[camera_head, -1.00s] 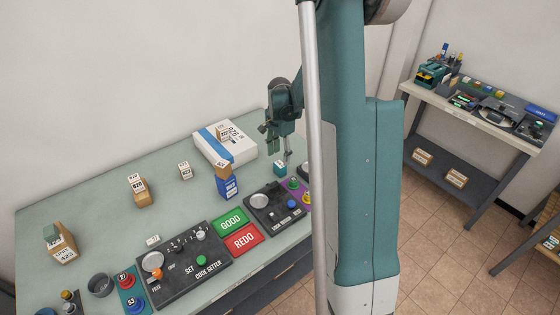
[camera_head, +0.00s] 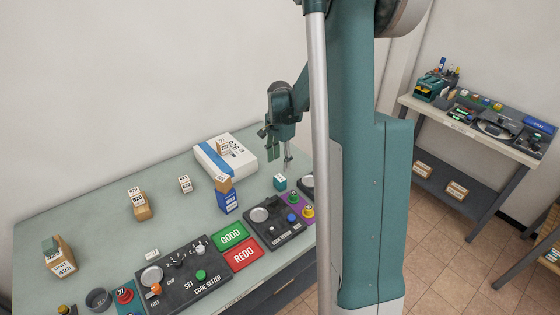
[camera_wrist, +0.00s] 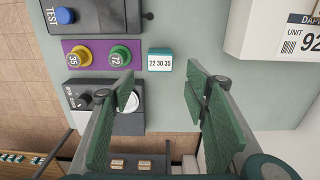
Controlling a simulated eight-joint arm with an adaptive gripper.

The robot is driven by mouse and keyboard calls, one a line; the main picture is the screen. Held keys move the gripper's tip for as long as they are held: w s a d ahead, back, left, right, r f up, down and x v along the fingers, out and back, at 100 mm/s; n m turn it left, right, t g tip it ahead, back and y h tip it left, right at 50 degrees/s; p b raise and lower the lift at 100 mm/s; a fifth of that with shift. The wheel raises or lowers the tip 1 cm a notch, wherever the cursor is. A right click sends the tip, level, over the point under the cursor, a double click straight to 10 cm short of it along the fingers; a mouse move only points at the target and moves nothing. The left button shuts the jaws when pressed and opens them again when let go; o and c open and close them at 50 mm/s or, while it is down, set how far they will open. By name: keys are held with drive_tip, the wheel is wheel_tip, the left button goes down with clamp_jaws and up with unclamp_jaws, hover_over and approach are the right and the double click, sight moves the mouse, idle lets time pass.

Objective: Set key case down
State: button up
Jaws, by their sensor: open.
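A small teal case with a white top marked "22 30 35" (camera_wrist: 160,62), which looks like the key case, sits on the pale green table (camera_wrist: 180,115). In the head view the case (camera_head: 280,183) stands behind the dark panel with the round dial. My gripper (camera_head: 279,153) hangs above the case, its fingers apart and empty. In the wrist view the two green fingers of my gripper (camera_wrist: 162,90) are spread wide, with a clear gap to the case, which shows beyond them.
A white box with a blue stripe (camera_head: 213,162) and a blue box (camera_head: 228,200) stand to the left. GOOD (camera_head: 230,236) and REDO (camera_head: 243,255) pads lie nearer the front.

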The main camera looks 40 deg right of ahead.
drive_tip(key=s+a+r+n+t, duration=0.2)
drive_tip(key=s+a+r+n, duration=0.25)
drive_tip(key=a+r, duration=0.45)
drive_tip(key=s+a+r+n+t, duration=0.1)
drive_tip(key=s+a+r+n, duration=0.35)
drive_tip(key=a+r, duration=0.4)
drive_tip(key=s+a+r+n+t, duration=0.1)
drive_tip(key=s+a+n+t, duration=0.3)
drive_tip(key=s+a+n, duration=0.5)
drive_tip(key=shift+s+a+r, duration=0.25)
drive_tip(key=shift+s+a, duration=3)
drive_tip(key=shift+s, duration=0.35)
